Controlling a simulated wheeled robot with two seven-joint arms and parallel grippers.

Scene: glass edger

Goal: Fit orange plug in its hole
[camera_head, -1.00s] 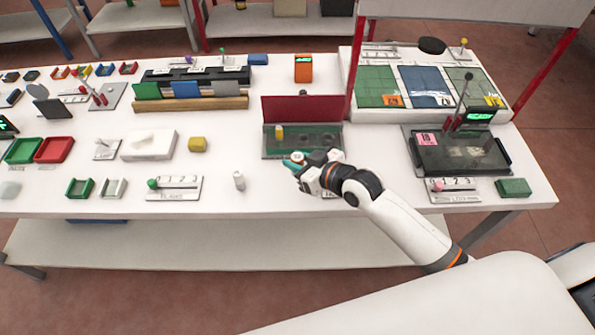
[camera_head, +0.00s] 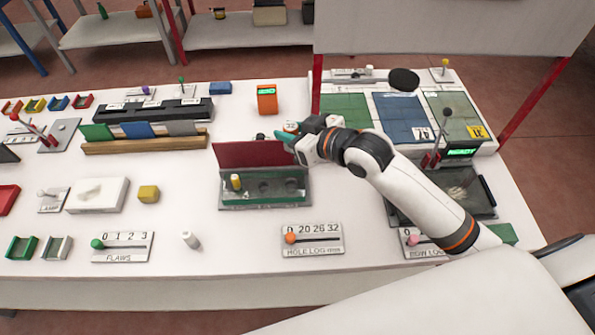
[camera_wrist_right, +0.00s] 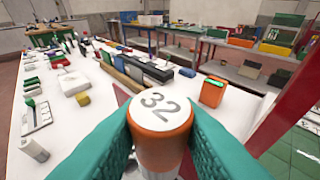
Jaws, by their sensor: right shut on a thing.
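My right gripper (camera_head: 288,137) is shut on the orange plug (camera_wrist_right: 160,135), whose white top reads 32. The teal fingers press both of its sides in the right wrist view. In the head view the plug (camera_head: 291,127) is small and partly covered by the gripper. It is held up behind the right end of an upright dark red panel (camera_head: 255,153). In front of this panel stands a dark green hole block (camera_head: 265,203). A yellow plug (camera_head: 235,182) stands in its left hole. Two other dark holes show to the right, empty. My left gripper is not in view.
A small grey-white cylinder (camera_head: 191,241) stands on the table left of the HOLE LOG slider plate (camera_head: 312,240). An orange box (camera_head: 267,99) stands behind the panel. A red post (camera_head: 317,85) rises close to my right gripper. White tabletop is clear around the block.

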